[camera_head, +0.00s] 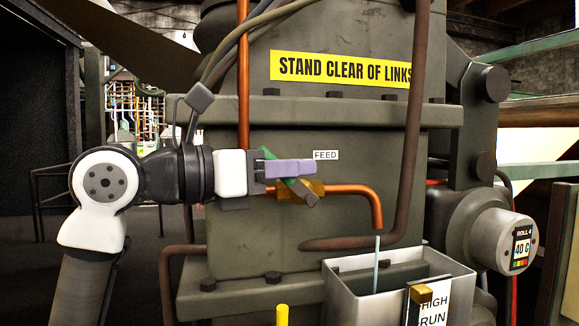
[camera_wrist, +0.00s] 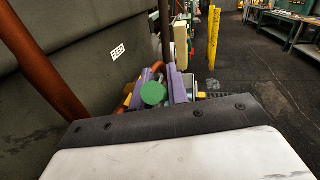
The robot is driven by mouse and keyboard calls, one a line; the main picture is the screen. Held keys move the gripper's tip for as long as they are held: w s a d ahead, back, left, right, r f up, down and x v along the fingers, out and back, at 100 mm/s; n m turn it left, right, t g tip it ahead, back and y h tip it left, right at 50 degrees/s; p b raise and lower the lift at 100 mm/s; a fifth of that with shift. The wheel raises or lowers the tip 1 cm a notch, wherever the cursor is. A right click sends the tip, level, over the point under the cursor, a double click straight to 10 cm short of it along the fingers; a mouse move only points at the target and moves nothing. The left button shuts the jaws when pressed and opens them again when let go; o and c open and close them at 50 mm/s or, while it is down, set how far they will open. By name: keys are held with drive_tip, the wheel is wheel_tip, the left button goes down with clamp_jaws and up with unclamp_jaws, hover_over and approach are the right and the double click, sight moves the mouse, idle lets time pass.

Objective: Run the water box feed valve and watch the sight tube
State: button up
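The feed valve (camera_head: 311,189) is a brass body on a copper pipe (camera_head: 350,189), beside a small FEED label. Its green lever (camera_head: 301,188) slants down to the right; its round green end (camera_wrist: 153,94) shows in the wrist view. My gripper (camera_head: 290,168) is at the valve, its purple fingers on either side of the lever; whether they press on it is unclear. A pale stream of water (camera_head: 376,262) falls from the pipe's outlet into the open grey water box (camera_head: 455,270). A brass fitting (camera_head: 421,293) and a HIGH/RUN plate (camera_head: 433,303) are on its front. No level is readable.
A rusty pipe (camera_head: 413,130) bends down close behind the outlet. A large grey housing (camera_head: 320,110) with a yellow warning sign (camera_head: 340,70) stands behind the valve. A roll gauge (camera_head: 519,250) is at right. A yellow post (camera_wrist: 214,45) stands beyond on open floor.

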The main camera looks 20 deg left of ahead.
clamp_jaws()
drive_tip(key=shift+w+d+r+m+g+y, duration=0.15)
drive_tip(key=shift+w+d+m+g+y, duration=0.3)
drive_tip(key=shift+g+y, duration=0.65)
drive_tip(key=shift+w+d+r+g+y, duration=0.1)
drive_tip(key=shift+w+d+g+y, duration=0.2)
drive_tip(key=shift+d+g+y, duration=0.55)
drive_tip(key=shift+w+d+r+m+g+y, duration=0.15)
drive_tip(key=shift+w+d+m+g+y, duration=0.15)
drive_tip(key=shift+g+y, duration=1.05)
drive_tip(key=o, duration=0.5)
unclamp_jaws()
drive_tip(key=shift+o, duration=0.2)
drive_tip(key=shift+d+r, duration=0.1)
